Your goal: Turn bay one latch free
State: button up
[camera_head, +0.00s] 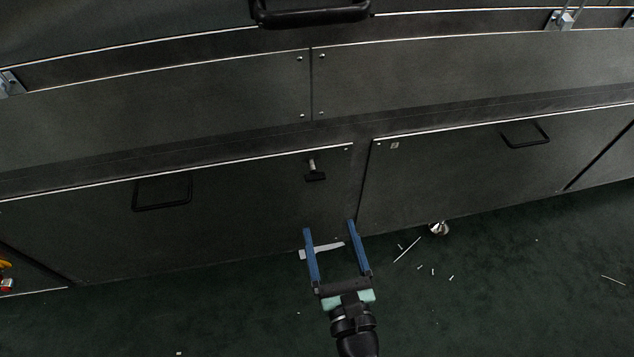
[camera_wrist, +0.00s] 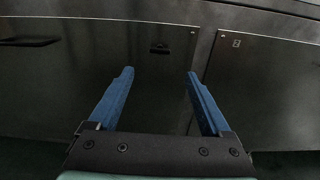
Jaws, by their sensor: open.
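A small black T-shaped latch (camera_head: 315,175) with a short metal stem sits near the upper right corner of the left lower panel (camera_head: 240,205). In the wrist view the latch (camera_wrist: 159,48) shows as a small dark bar, above and between my fingers. My gripper (camera_head: 330,227) has two blue fingers, spread apart with nothing between them. In the head view the fingers point at the panel's lower right part, below the latch and apart from it. The wrist view also shows my gripper (camera_wrist: 160,74) open and empty.
Black loop handles stand out from the left panel (camera_head: 162,192), the right panel (camera_head: 524,134) and the upper cover (camera_head: 312,14). A small label (camera_head: 395,145) marks the right panel. Pale scraps (camera_head: 407,249) and a metal foot (camera_head: 439,228) are at the dark green floor.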

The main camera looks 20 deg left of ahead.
aim_at(316, 180)
jog(key=b+x, duration=0.3)
jog(key=x, duration=0.9)
jog(key=shift+a+r, duration=0.1)
grip_shut()
